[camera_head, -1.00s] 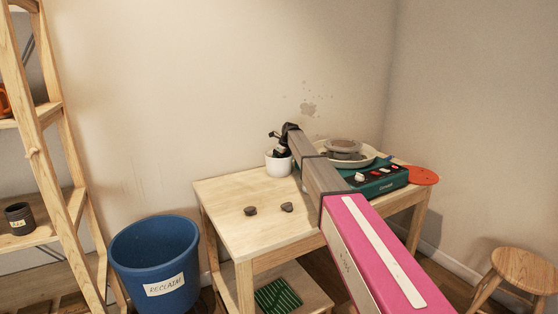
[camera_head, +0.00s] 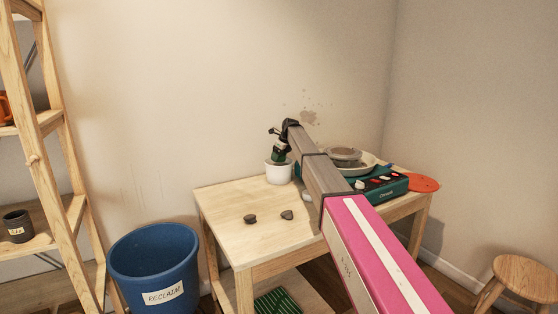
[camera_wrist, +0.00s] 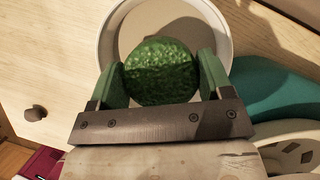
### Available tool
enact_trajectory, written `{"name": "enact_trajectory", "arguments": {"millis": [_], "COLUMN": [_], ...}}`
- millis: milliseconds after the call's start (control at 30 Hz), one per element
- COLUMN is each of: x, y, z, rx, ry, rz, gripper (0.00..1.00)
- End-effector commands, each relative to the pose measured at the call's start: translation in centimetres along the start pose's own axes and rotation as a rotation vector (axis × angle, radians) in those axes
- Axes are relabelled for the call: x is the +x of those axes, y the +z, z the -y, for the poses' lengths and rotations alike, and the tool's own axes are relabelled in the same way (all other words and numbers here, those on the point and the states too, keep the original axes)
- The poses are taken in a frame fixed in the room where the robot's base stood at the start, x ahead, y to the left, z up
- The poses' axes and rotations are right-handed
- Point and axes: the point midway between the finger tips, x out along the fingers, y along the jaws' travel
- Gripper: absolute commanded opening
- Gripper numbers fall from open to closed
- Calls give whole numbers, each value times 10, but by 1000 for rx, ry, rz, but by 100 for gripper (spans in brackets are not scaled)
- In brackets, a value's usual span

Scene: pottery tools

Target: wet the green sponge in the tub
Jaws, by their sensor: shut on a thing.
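The green sponge (camera_wrist: 162,70) is rounded and textured, held between the two green fingers of my gripper (camera_wrist: 162,74) in the wrist view. It sits over the round white tub (camera_wrist: 108,40), whose rim shows around it. In the head view my gripper (camera_head: 279,150) is above the white tub (camera_head: 279,173) on the wooden table, with some green showing at the fingers. The sponge cannot be told apart from the fingers there. How far the sponge is above the tub's bottom cannot be told, and any water is not clearly visible.
A teal pottery wheel (camera_head: 384,187) stands right of the tub, with an orange disc (camera_head: 424,184) beyond it. Two small dark lumps (camera_head: 287,214) lie on the table (camera_head: 230,195). A blue reclaim bucket (camera_head: 150,262) stands left of the table. A stool (camera_head: 525,272) is at right.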

Motion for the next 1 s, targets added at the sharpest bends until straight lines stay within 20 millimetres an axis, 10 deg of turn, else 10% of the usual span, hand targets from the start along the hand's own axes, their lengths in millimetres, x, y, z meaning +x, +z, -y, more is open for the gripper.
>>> {"name": "enact_trajectory", "arguments": {"millis": [1000], "x": [-46], "y": [19], "z": [0], "rx": [1], "ry": [1], "rz": [-1], "gripper": [61]}}
